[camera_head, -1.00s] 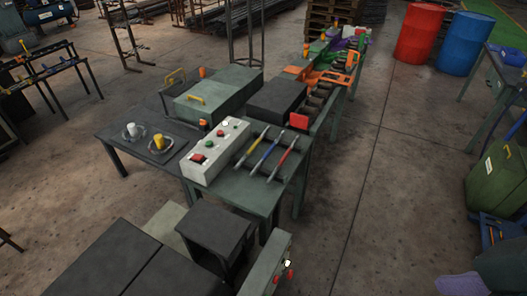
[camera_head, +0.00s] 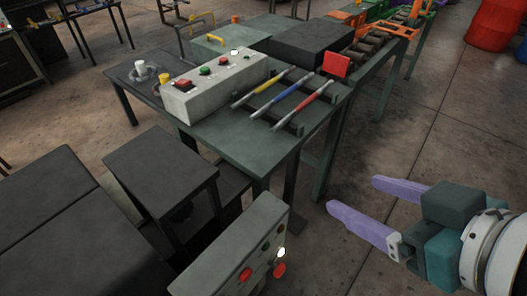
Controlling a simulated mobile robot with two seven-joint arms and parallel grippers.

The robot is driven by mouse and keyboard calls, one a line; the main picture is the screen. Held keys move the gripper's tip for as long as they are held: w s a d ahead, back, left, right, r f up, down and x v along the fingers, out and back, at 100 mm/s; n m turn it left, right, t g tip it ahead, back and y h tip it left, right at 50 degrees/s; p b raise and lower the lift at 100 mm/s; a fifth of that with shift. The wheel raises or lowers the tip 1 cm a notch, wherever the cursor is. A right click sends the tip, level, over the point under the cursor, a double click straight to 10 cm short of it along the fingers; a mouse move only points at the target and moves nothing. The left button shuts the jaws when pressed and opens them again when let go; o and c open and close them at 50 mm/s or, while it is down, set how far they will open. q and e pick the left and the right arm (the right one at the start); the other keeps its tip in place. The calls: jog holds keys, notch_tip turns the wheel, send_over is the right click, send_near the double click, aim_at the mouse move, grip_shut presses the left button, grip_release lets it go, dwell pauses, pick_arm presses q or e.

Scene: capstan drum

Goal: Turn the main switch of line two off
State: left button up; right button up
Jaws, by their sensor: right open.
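No label for line two is readable, so I cannot tell which control is its main switch. A pale grey control box (camera_head: 203,97) stands on the green table, with a red button (camera_head: 183,84), a green button (camera_head: 205,71) and other small controls on top. A second grey panel (camera_head: 222,240) is at the bottom centre, with a red control (camera_head: 245,274), another red control (camera_head: 279,270) and a white one (camera_head: 281,252). My right gripper (camera_head: 355,194) is open and empty, right of both, its purple fingers pointing left. My left gripper is out of view.
The green table (camera_head: 240,140) carries several coloured rods and a red plate (camera_head: 336,64). Dark boxes fill the lower left.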

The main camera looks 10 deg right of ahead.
notch_tip(320, 180, down, 23)
jog(key=w+a+n+t+y+b, duration=0.1)
jog(key=n+t+y+b, duration=0.2)
jog(key=b, duration=1.9)
jog(key=n+y+b, duration=0.1)
jog(key=y+b, duration=0.5)
jog(key=b, duration=1.2)
send_near(280, 270)
jog(key=f, duration=0.2)
jog(key=shift+t, duration=0.3)
jog(key=b+x, duration=0.1)
jog(key=x, duration=0.9)
jog(key=shift+w+r+b, duration=0.1)
jog(key=shift+b, duration=0.25)
jog(key=shift+c, duration=0.2)
grip_shut()
